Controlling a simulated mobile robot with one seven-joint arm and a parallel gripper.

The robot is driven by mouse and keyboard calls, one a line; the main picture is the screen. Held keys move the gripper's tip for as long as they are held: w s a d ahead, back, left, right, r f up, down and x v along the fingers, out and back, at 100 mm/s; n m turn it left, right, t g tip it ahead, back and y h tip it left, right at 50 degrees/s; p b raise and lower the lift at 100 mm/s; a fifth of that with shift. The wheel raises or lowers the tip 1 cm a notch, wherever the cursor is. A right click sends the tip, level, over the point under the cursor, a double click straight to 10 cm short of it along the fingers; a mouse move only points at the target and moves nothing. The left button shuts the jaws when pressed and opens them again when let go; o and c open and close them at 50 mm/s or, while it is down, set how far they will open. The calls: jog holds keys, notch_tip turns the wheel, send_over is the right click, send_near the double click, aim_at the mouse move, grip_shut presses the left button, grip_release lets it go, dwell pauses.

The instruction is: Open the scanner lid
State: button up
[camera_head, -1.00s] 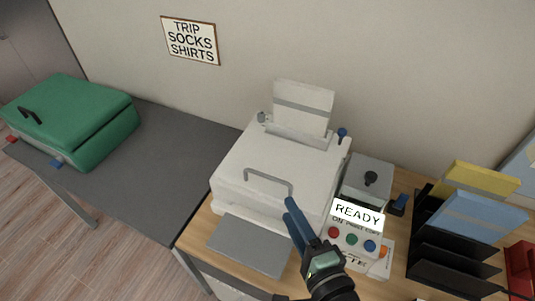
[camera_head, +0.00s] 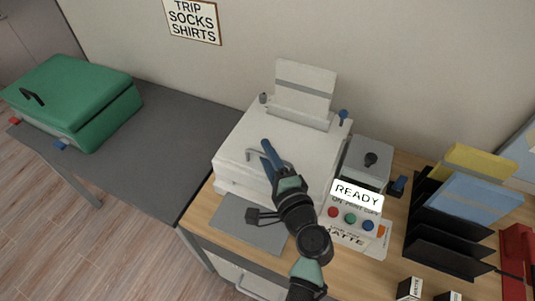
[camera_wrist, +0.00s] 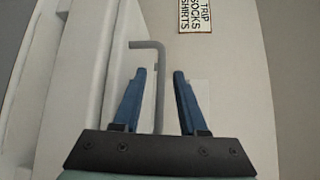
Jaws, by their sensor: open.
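The white scanner (camera_head: 235,160) stands on the wooden desk with its lid down. A grey bar handle (camera_head: 249,155) is on the lid's front part, partly hidden behind my gripper in the head view. My gripper (camera_head: 267,150) is over the lid at the handle, its blue fingers open.
A control box reading READY (camera_head: 357,198) stands right of the scanner. A black file rack (camera_head: 440,240) is farther right. A grey tray (camera_head: 236,220) juts out at the scanner's front. A green suitcase (camera_head: 75,100) lies on the grey table at left.

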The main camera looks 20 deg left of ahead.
jog(key=shift+c, duration=0.4)
grip_shut()
dwell(1.1)
